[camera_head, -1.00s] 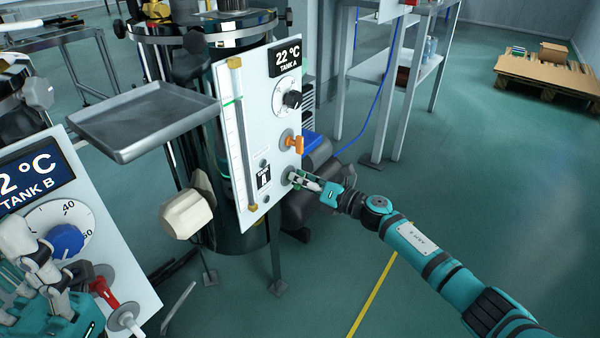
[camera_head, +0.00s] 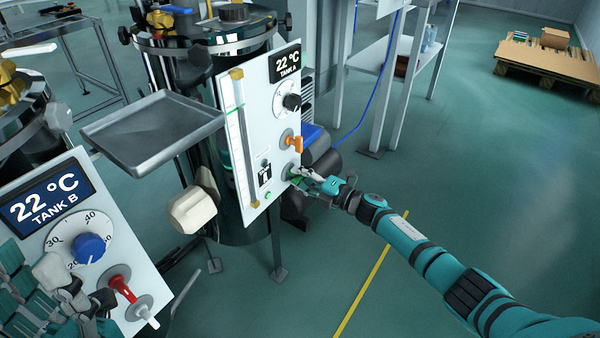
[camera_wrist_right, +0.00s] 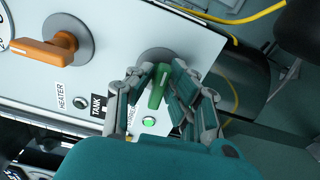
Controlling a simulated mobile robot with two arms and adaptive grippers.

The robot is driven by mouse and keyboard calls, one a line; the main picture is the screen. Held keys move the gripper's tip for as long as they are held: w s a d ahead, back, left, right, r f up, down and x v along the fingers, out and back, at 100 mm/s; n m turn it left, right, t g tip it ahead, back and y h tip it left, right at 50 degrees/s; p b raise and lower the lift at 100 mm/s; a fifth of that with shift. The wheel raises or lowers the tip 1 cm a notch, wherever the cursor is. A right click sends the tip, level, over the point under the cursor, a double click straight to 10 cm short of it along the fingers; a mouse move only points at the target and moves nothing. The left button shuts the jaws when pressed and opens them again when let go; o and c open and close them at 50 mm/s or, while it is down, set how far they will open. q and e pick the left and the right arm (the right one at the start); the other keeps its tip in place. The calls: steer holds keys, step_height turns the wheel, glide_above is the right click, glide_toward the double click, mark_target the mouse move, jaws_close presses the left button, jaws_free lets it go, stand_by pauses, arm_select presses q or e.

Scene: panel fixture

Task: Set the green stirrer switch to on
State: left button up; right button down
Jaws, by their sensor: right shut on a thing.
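The green stirrer switch (camera_head: 291,175) is low on the white Tank A panel (camera_head: 262,150). In the right wrist view the green handle (camera_wrist_right: 158,88) stands between the fingers of my right gripper (camera_wrist_right: 162,80), which is shut on it. The handle lies roughly across the direction of the orange one. Below it a small lamp (camera_wrist_right: 149,121) glows green; it also shows in the head view (camera_head: 267,196). My right gripper (camera_head: 301,176) is at the panel's right edge there.
The orange heater handle (camera_wrist_right: 45,52) is beside the green switch, with a dark lamp (camera_wrist_right: 82,102). The Tank B panel (camera_head: 110,240) has a blue dial (camera_head: 89,248) and red handle (camera_head: 122,289). A grey tray (camera_head: 150,130) juts out left of Tank A's panel.

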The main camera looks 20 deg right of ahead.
steer(key=shift+d+m, duration=0.1)
steer(key=shift+m, duration=0.3)
steer(key=c, duration=1.4)
jaws_free()
steer(key=shift+o, duration=0.2)
steer(key=shift+s, duration=0.1)
steer(key=v, duration=1.2)
